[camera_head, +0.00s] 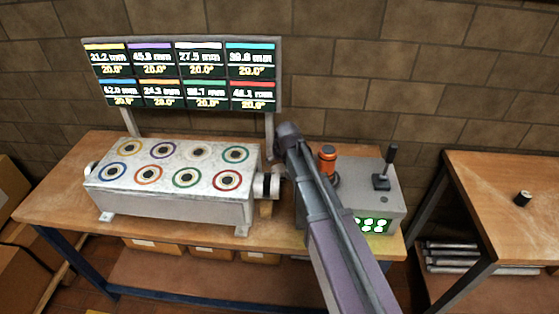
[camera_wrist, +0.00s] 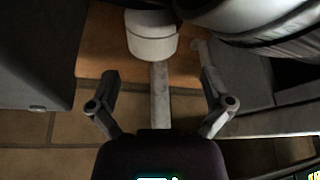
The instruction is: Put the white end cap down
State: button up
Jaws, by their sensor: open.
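The white end cap (camera_wrist: 151,40) shows in the wrist view at the top middle, as a short white cylinder with a line around it. A brown wooden surface (camera_wrist: 97,50) lies behind it, but I cannot tell whether the cap touches it. My gripper (camera_wrist: 158,80) is open and empty, its two fingers spread to either side. The cap lies beyond the fingertips, roughly in line with the gap and apart from the fingers.
A grey control box (camera_head: 378,200) with a joystick is to the right. A second table (camera_head: 500,190) holds a small black part (camera_head: 523,198).

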jog(key=shift+p+v, duration=1.5)
jog(key=shift+v, duration=0.45)
